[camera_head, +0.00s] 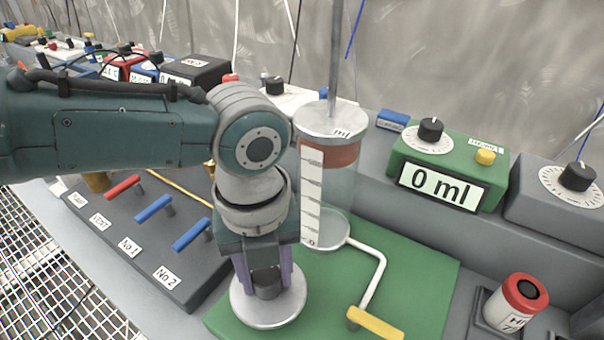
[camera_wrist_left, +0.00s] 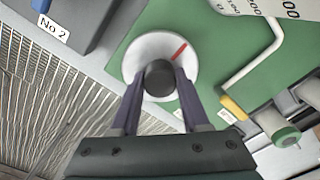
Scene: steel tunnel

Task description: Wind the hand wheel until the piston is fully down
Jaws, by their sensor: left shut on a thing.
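The hand wheel (camera_head: 240,306) is a pale round disc on the green base plate, with a dark knob at its centre. In the left wrist view the wheel (camera_wrist_left: 134,62) shows a red mark on its upper right, and the dark knob (camera_wrist_left: 157,66) stands between my fingers. My left gripper (camera_head: 267,282) points down from above and is shut on the knob; it also shows in the wrist view (camera_wrist_left: 158,88). The piston (camera_head: 340,153) is a red-brown band near the top of the clear cylinder (camera_head: 338,185). My right gripper is not in view.
A green box with a "0 ml" display (camera_head: 440,187) stands to the right. A white pipe (camera_head: 378,272) and yellow handle (camera_head: 375,323) lie right of the wheel. A grey panel (camera_head: 150,220) with red and blue levers is left. A red-capped jar (camera_head: 515,302) stands at lower right.

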